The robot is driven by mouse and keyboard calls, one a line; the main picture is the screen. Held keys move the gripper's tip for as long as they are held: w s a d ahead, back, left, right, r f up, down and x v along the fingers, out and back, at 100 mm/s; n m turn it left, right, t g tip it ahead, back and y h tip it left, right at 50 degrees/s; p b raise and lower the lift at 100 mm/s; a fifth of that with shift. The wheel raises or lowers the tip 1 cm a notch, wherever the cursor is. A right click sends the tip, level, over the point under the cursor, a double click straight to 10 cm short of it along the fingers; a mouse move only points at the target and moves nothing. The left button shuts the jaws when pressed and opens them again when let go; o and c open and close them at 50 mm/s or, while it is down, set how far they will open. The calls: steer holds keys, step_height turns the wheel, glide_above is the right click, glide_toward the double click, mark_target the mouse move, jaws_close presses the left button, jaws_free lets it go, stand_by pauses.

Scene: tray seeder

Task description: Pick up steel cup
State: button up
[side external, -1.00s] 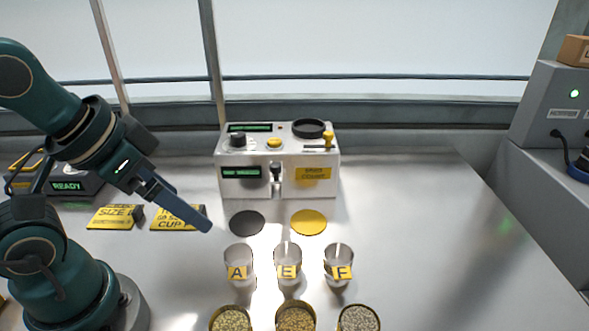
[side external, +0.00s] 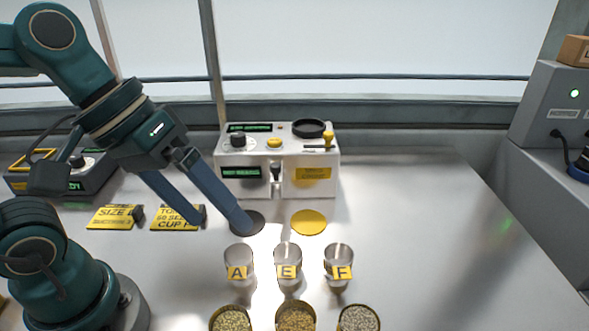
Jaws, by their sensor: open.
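Three steel cups stand upright in a row on the bench: cup A (side external: 238,257), cup E (side external: 288,255) and cup F (side external: 339,256), each with a yellow letter label. They look empty, though their insides show only partly. My gripper (side external: 223,224) is open and empty, with its two long blue fingers spread apart. It points down and right, above and left of cup A. One fingertip overlaps the dark round pad (side external: 254,222) in the picture. No cup is between the fingers.
Several containers of seeds, such as this one (side external: 296,317), stand at the front edge. A yellow pad (side external: 309,222) lies behind the cups. The seeder machine (side external: 280,165) stands at the back. Yellow signs (side external: 115,217) lie at left. The bench's right side is clear.

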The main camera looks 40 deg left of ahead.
steer(key=w+d+n+g+h, duration=0.2)
steer(key=w+d+n+h, duration=0.2)
steer(key=n+h, duration=0.4)
steer(key=n, duration=0.6)
glide_above(346, 267)
steer(key=a, duration=0.6)
step_height(346, 267, down, 7)
steer(key=f+n, duration=0.1)
steer(key=f, duration=0.1)
steer(key=f+n, duration=0.1)
steer(key=a+f+n, duration=0.1)
steer(key=f, duration=0.1)
steer(key=shift+s+a+f+t, duration=0.1)
steer(key=shift+s+f+t, duration=0.15)
steer(key=shift+f+t, duration=0.05)
steer(key=shift+f, duration=0.25)
steer(key=shift+x, duration=2.5)
steer(key=shift+s, duration=0.1)
steer(key=shift+r, duration=0.1)
steer(key=c, duration=1.1)
